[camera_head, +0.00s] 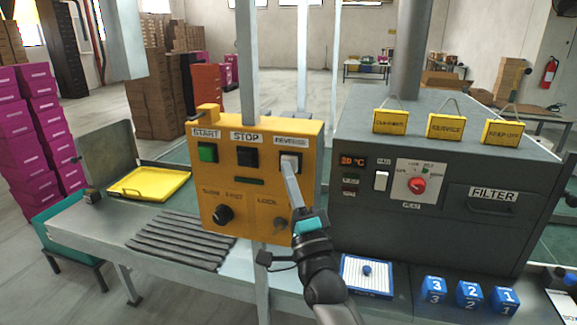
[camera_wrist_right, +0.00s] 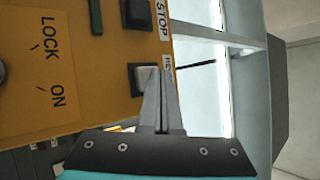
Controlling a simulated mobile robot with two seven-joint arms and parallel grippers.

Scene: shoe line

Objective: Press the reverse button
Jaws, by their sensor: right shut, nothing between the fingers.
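The reverse button (camera_head: 291,160) is a pale square button in a dark frame, under the REVERSE label at the upper right of the yellow control panel (camera_head: 245,222). It also shows in the right wrist view (camera_wrist_right: 143,78), partly behind the fingers. My right gripper (camera_head: 288,174) is shut and empty, with its fingertips right at the lower part of the button. In the right wrist view the closed fingertips (camera_wrist_right: 161,72) overlap the button's edge. I cannot tell whether they touch it. My left gripper is not in view.
A green START button (camera_head: 208,152) and a black STOP button (camera_head: 247,157) sit left of it on the panel, with a black knob (camera_head: 223,215) below. A grey machine (camera_head: 450,175) stands at the right. A yellow tray (camera_head: 150,184) lies at the left.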

